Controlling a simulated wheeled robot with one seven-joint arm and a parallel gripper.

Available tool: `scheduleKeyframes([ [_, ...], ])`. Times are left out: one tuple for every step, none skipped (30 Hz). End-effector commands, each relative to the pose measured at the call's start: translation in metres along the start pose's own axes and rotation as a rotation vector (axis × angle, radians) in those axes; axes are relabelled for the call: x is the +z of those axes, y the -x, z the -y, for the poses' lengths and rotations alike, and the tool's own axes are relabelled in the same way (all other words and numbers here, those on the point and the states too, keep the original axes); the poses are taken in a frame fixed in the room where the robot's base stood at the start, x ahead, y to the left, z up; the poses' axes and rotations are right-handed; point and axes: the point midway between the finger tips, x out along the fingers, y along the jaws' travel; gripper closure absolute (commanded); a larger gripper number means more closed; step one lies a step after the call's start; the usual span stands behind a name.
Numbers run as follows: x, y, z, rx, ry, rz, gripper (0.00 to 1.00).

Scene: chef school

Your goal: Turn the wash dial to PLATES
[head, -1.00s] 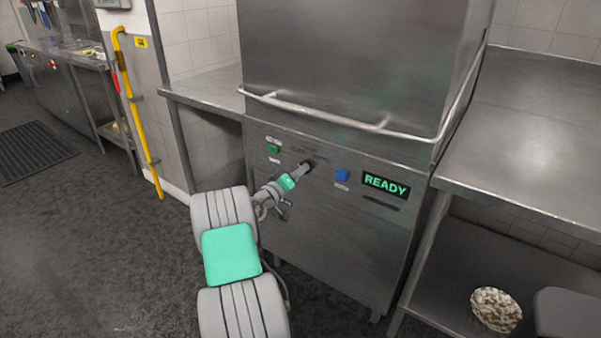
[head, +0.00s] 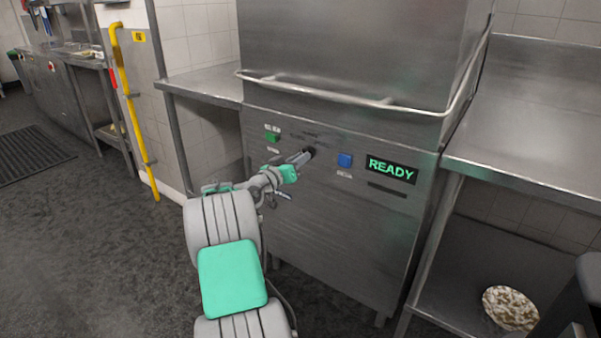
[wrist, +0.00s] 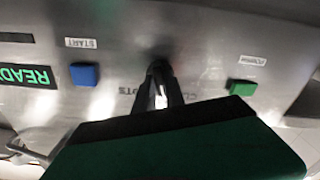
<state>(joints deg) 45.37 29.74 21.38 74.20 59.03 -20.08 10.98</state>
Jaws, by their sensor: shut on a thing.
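The wash dial (head: 309,151) is a small black knob on the steel front of the dishwasher (head: 340,220), between a green button and a blue button. In the wrist view, which looks upside down, the dark dial (wrist: 158,67) is mostly hidden by my fingers. My gripper (head: 305,155) reaches the panel from the left, its fingertips shut on the dial. It also shows in the wrist view (wrist: 160,82). The dial's pointer and setting cannot be made out.
The blue START button (head: 345,160) and the green READY display (head: 391,170) are right of the dial. The green button (head: 272,136) is left. A rail handle (head: 330,95) crosses above. Steel counters flank the machine, the right one (head: 540,130) close by.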

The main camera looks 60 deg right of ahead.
Motion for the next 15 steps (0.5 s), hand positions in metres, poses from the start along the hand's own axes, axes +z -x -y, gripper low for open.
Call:
scheduleKeyframes([
  [0.0084, 0.0002, 0.0026, 0.001, -0.038, -0.001, 1.0],
  [0.0085, 0.0001, 0.0025, 0.001, -0.062, 0.0, 1.0],
  [0.0079, 0.0002, 0.0023, 0.001, -0.092, 0.0, 1.0],
  [0.0077, 0.0002, 0.0023, 0.001, -0.115, 0.0, 1.0],
  [0.0076, 0.0002, 0.0024, 0.0, -0.135, 0.0, 1.0],
  [0.0071, 0.0002, 0.0025, 0.0, -0.162, 0.0, 1.0],
  [0.0066, 0.0002, 0.0023, 0.0, -0.18, 0.0, 1.0],
  [0.0063, 0.0002, 0.0022, 0.0, -0.197, 0.001, 1.0],
  [0.006, 0.0001, 0.0021, 0.0, -0.219, 0.001, 1.0],
  [0.0056, 0.0001, 0.002, 0.0, -0.233, 0.001, 1.0],
  [0.0051, 0.0001, 0.0019, 0.0, -0.247, 0.001, 1.0],
  [0.0044, 0.0001, 0.0017, 0.0, -0.264, 0.001, 1.0],
  [0.004, 0.0001, 0.0015, 0.0, -0.274, 0.001, 1.0],
  [0.0036, 0.0001, 0.0013, 0.001, -0.283, 0.001, 1.0],
  [0.0032, 0.0001, 0.0012, 0.001, -0.294, 0.001, 1.0],
])
